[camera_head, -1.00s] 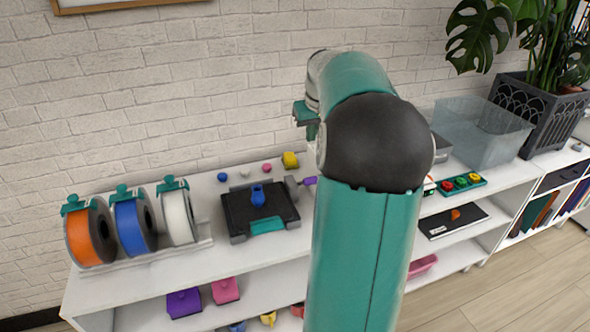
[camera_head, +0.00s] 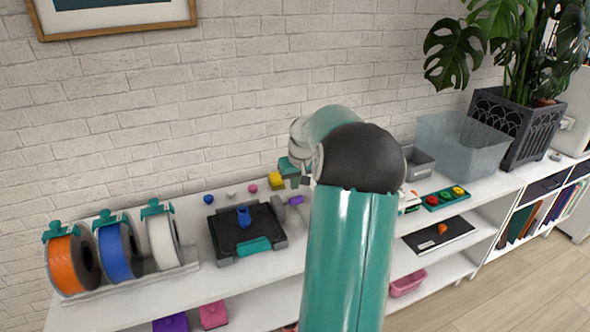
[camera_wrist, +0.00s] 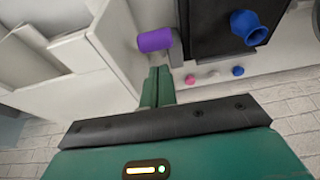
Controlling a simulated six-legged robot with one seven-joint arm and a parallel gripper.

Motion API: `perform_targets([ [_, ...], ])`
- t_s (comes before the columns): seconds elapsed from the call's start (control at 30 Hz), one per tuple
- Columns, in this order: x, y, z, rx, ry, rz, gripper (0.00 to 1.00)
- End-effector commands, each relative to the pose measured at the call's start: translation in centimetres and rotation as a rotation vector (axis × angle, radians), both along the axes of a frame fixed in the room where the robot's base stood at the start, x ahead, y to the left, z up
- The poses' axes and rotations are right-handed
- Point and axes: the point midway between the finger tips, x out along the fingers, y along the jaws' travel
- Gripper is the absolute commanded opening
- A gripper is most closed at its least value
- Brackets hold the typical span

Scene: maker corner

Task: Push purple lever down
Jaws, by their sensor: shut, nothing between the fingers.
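The purple lever (camera_head: 296,200) sticks out from the right side of a black-topped device (camera_head: 226,243) on the white shelf. In the wrist view the lever (camera_wrist: 155,40) is a short purple cylinder beside the device's dark plate (camera_wrist: 200,38). My gripper (camera_wrist: 159,70) is shut and empty. Its fingertips appear just short of the lever in the wrist view; I cannot tell whether they touch it. In the head view my gripper (camera_head: 290,168) is partly hidden behind my arm, above and behind the lever.
A blue knob-like piece (camera_head: 243,215) stands on the device. Orange, blue (camera_head: 118,252) and white spools stand left. A clear bin (camera_head: 462,145) and plant pot are right. The brick wall is close behind.

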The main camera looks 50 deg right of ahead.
Motion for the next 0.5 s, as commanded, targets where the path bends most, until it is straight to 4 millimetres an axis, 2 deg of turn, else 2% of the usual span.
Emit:
perform_targets([
  [0.2,-0.6,0.5,-1.5,-0.002,-0.001,0.003,0.00],
  [0.5,-0.6,0.6,-1.6,-0.002,-0.001,0.003,0.00],
])
